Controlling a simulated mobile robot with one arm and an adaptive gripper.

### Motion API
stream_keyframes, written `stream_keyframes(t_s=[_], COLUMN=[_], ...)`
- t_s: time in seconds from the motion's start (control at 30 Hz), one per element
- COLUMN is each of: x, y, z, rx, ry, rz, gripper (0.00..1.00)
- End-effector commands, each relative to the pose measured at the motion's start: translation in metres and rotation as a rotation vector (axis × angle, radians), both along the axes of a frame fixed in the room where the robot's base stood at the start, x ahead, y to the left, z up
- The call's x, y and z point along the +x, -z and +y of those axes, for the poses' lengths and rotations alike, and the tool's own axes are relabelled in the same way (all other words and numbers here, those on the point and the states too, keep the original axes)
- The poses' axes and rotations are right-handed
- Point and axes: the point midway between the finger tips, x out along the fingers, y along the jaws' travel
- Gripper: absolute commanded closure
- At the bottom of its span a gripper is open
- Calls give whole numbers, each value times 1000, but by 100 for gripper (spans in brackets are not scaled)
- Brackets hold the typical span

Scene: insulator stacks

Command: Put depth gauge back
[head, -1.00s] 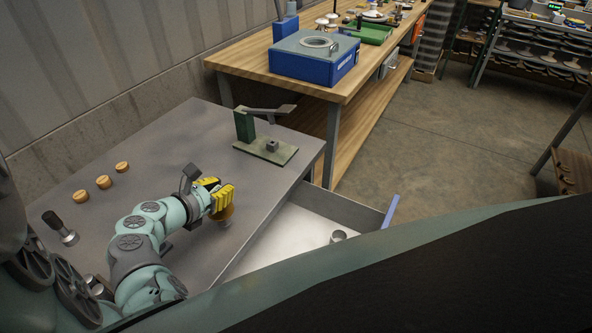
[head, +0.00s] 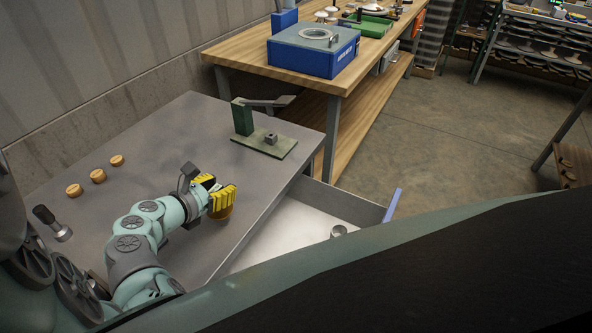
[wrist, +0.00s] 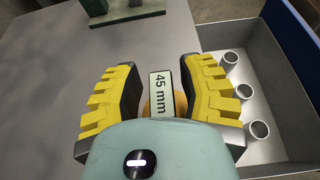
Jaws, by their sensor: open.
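A gauge plate labelled "45 mm" (wrist: 161,92) stands between my gripper's fingers in the wrist view, with a round orange-brown part (wrist: 180,103) behind it. I take this to be the depth gauge. My gripper (wrist: 159,85) is open, with its yellow-and-black fingers on either side of the plate and gaps visible beside it. In the head view, my gripper (head: 222,198) is low over the grey table near its drawer side, and the orange-brown part (head: 224,212) shows just under the fingers. Its lower end is mostly hidden.
The open drawer (head: 345,205) lies right of the gripper, holding metal tubes (wrist: 230,60). Three wooden discs (head: 97,176) and a black-handled tool (head: 52,223) are on the left of the table. A green stand (head: 262,138) is at its far end. The table middle is clear.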

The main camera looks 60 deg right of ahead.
Motion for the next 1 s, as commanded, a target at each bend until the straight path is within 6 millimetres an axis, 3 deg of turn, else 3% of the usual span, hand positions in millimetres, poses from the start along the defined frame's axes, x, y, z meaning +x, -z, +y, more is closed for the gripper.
stream_keyframes(t_s=[0.27,0.7,1.0], x=[1,-4,-7], y=[-8,-35,-47], z=[13,83,109], rx=[-2,-1,0], ry=[-5,-10,-4], rz=[0,0,0], gripper=[61,61,61])
